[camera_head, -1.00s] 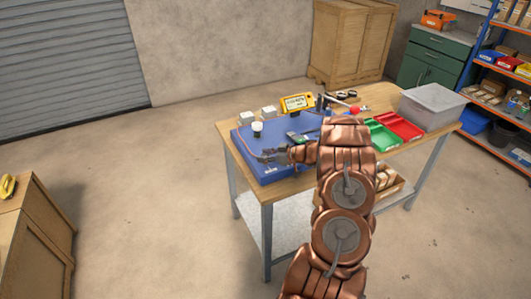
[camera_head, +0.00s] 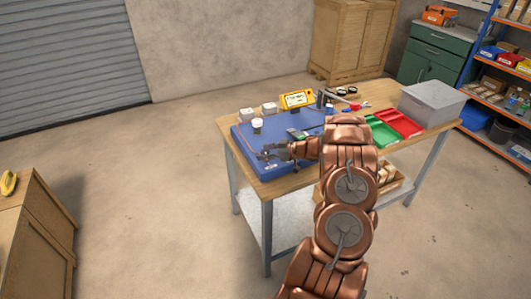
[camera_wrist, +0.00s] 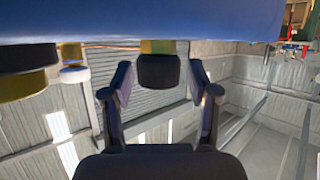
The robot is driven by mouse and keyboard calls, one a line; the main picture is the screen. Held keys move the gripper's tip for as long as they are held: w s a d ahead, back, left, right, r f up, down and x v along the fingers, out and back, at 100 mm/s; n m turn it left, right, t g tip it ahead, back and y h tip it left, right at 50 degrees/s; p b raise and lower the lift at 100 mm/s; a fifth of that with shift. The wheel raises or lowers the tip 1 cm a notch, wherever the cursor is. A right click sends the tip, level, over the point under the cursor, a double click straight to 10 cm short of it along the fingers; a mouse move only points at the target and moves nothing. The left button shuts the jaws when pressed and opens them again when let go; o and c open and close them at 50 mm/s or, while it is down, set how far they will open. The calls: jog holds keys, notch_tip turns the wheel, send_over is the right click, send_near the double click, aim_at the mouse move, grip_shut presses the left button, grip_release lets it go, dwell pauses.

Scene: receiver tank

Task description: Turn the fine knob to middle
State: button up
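The blue panel (camera_head: 262,168) lies on the workbench, with several white-topped fittings (camera_head: 257,125) at its back left. A yellow meter with a display (camera_head: 297,99) stands behind it. My gripper (camera_head: 270,151) is low over the front left of the panel. In the wrist view, which is upside down, a black knob with a brass collar (camera_wrist: 158,71) shows between the parted fingers of my gripper (camera_wrist: 158,95). The fingers stand apart from its sides. No label tells which is fine.
Green (camera_head: 381,133) and red (camera_head: 402,122) trays and a grey bin (camera_head: 432,105) stand on the bench's right. Red-handled tools lie behind the trays. My arm hides part of the bench. Open floor lies to the left.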

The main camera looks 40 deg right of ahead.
dwell(0.3)
jog(key=v, duration=1.2)
